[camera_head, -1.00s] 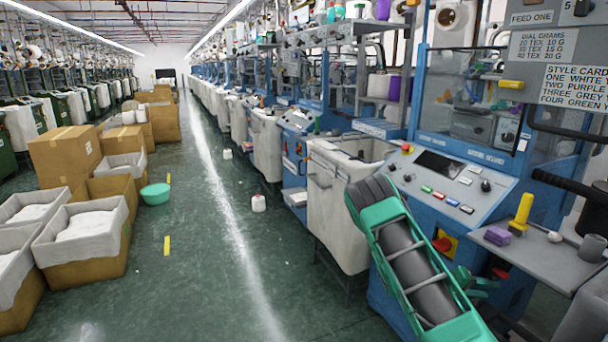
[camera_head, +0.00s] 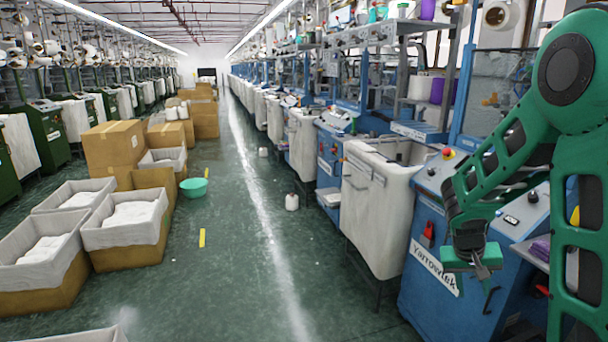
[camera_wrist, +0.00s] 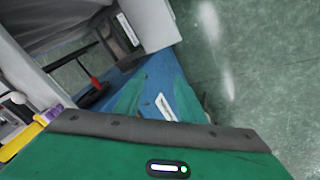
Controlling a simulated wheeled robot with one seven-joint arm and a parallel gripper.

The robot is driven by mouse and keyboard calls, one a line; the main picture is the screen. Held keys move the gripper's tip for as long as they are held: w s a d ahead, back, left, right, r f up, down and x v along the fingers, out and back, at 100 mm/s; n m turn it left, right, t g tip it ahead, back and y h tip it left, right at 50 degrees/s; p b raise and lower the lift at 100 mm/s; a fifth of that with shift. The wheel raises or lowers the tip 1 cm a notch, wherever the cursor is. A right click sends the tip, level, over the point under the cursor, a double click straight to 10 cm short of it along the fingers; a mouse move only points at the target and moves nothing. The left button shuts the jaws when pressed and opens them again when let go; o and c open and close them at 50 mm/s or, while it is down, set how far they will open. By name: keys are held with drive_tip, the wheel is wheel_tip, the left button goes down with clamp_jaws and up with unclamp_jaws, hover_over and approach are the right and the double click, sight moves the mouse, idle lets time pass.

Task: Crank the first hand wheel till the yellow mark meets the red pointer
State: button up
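My gripper (camera_head: 478,264) hangs in front of the near blue knitting machine (camera_head: 428,268), at the right of the head view. In the wrist view its two green fingers (camera_wrist: 158,98) stand apart with blue panel showing between them, so it looks open and empty. I cannot make out a hand wheel, a yellow mark or a red pointer for certain. A red switch (camera_head: 427,233) is on the machine's front. A dark hooked handle (camera_head: 490,299) sits lower, below the gripper. In the wrist view a red-tipped dark part (camera_wrist: 94,84) lies left of the fingers.
A white fabric bin (camera_head: 372,220) on a stand is left of the machine. Cardboard boxes (camera_head: 113,145), lined bins (camera_head: 125,225) and a green basin (camera_head: 194,187) stand across the aisle. The green floor (camera_head: 240,270) between is mostly clear. My raised arm hides much of the machine's right side.

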drive_tip(key=s+a+r+n+t+y, duration=0.2)
drive_tip(key=s+a+r, duration=0.4)
drive_tip(key=a, duration=0.3)
drive_tip(key=s+a+r+n+t+y, duration=0.1)
drive_tip(key=s+a+r+n+y, duration=0.1)
drive_tip(key=s+a+r, duration=0.5)
drive_tip(key=s+d+f+m+g, duration=0.1)
drive_tip(key=s+d+m+g, duration=0.1)
drive_tip(key=s, duration=0.5)
drive_tip(key=s+d+f+m+g, duration=0.1)
drive_tip(key=s+d+m+g, duration=0.1)
drive_tip(key=s+d+m, duration=0.2)
drive_tip(key=s+d, duration=0.3)
drive_tip(key=s, duration=0.1)
drive_tip(key=shift+s+d+f+y, duration=0.2)
drive_tip(key=shift+f+y, duration=0.05)
drive_tip(key=shift+y, duration=0.15)
